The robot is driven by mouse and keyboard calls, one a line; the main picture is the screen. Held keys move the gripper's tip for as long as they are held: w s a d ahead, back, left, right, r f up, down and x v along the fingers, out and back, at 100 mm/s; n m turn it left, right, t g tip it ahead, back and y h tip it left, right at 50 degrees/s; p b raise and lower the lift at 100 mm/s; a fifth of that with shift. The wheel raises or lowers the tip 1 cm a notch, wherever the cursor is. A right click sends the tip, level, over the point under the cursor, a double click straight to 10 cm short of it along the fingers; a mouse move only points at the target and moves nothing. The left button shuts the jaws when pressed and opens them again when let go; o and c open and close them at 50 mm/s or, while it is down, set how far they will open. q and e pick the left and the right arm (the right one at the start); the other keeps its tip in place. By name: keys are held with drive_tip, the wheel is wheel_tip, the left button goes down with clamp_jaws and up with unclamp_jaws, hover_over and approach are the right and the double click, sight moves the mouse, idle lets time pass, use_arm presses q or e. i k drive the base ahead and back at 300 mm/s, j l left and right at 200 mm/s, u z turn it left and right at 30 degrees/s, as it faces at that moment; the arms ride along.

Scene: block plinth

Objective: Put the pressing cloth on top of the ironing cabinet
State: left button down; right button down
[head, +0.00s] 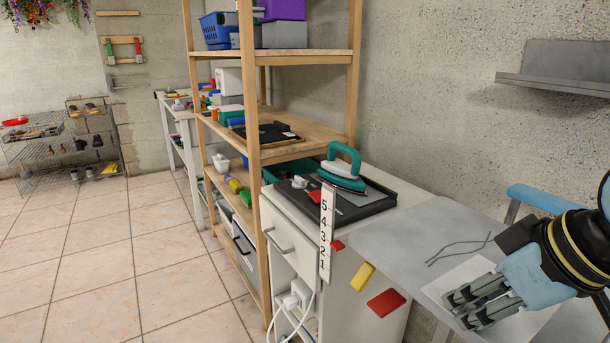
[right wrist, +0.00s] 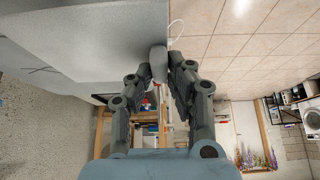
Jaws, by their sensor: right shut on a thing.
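The pressing cloth (head: 446,283) is a pale, flat sheet at the grey ironing board in the head view. My right gripper (head: 464,311) is at its near edge, with its fingers covering part of it. In the right wrist view, the right gripper (right wrist: 159,72) is closed around a small greyish end, which looks like part of the cloth; I cannot tell how much is clamped. The white ironing cabinet (head: 349,250) stands left of the gripper, at the wooden shelf. My left gripper is in neither view.
A black tray (head: 376,208) with a teal iron (head: 343,170) takes up much of the cabinet top. A numbered white strip (head: 326,235) stands at its front. The ironing board (head: 420,232) adjoins the cabinet's right side. A wooden shelf (head: 254,160) rises behind. Tiled floor is clear at left.

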sight(393, 182)
drive_tip(key=i+j+u, duration=0.2)
drive_tip(key=u, duration=0.15)
drive_tip(key=i+j+u, duration=0.4)
drive_tip(key=i+u, duration=0.15)
drive_tip(key=u, duration=0.2)
drive_tip(key=i+j+z, duration=0.1)
drive_tip(key=i+z, duration=0.15)
drive_tip(key=i+j+z, duration=0.3)
drive_tip(key=i, duration=0.15)
drive_tip(key=i+l, duration=0.05)
